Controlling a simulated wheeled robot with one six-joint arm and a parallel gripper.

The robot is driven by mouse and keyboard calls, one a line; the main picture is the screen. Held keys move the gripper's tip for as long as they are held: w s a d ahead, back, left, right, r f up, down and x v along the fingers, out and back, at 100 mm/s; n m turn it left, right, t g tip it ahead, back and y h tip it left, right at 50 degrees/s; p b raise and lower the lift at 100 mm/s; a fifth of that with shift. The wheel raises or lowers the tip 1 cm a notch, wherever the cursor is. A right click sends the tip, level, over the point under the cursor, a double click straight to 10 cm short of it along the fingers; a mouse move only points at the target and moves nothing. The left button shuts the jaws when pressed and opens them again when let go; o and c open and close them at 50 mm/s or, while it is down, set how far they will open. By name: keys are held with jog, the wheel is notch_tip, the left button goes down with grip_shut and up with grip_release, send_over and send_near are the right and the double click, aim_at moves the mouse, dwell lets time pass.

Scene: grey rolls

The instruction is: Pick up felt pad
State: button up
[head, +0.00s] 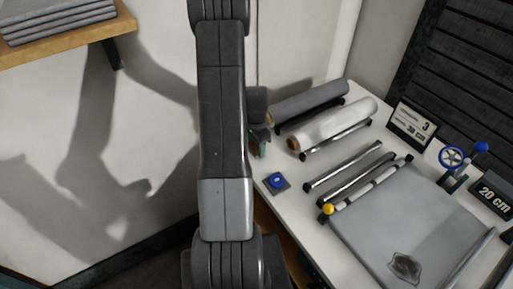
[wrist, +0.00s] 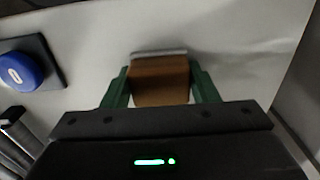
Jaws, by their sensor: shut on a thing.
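The felt pad shows in the wrist view as a brown block (wrist: 160,80) with a thin grey strip along its far edge. My gripper (wrist: 161,88) has its green fingers closed on the block's left and right sides. The white table top lies beyond it. Whether the pad touches the table or is held above it, I cannot tell. In the head view my arm hides most of the gripper; only a bit of green (head: 260,146) shows at the table's left edge.
A blue button on a dark plate (head: 277,181) sits close by. A grey roll (head: 307,102) and a white roll (head: 338,124) lie on holders behind metal bars. A grey sheet (head: 405,220) covers the table's front right. A shelf (head: 75,42) hangs at upper left.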

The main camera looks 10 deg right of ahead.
notch_tip(320, 180, up, 10)
jog(key=shift+b, duration=0.65)
